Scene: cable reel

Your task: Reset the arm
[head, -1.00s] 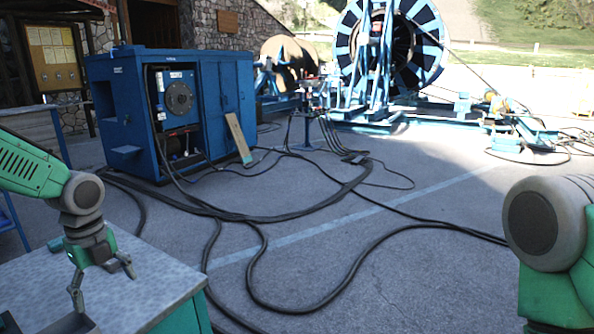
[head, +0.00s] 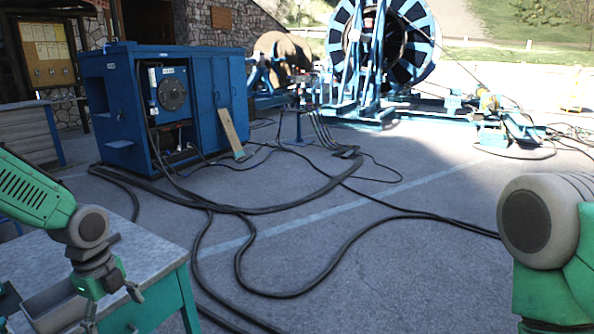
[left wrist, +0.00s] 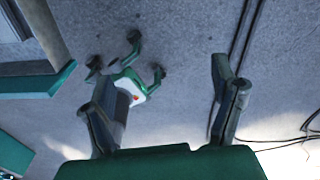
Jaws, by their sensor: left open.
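My left arm comes in from the left in the head view, bent at its grey joint. Its left gripper (head: 113,306) points down over the grey-topped green table (head: 150,262), fingers apart and nothing between them. In the left wrist view the two dark fingers (left wrist: 162,104) stand wide apart with empty space between. My right arm shows at the right edge of the head view as a grey joint and green link; its gripper is out of that view.
A grey tray-like box (head: 62,300) sits on the table by the left gripper. Thick black cables (head: 300,292) lie across the pavement. A blue machine cabinet (head: 205,110) and a large blue cable reel (head: 385,50) stand farther back.

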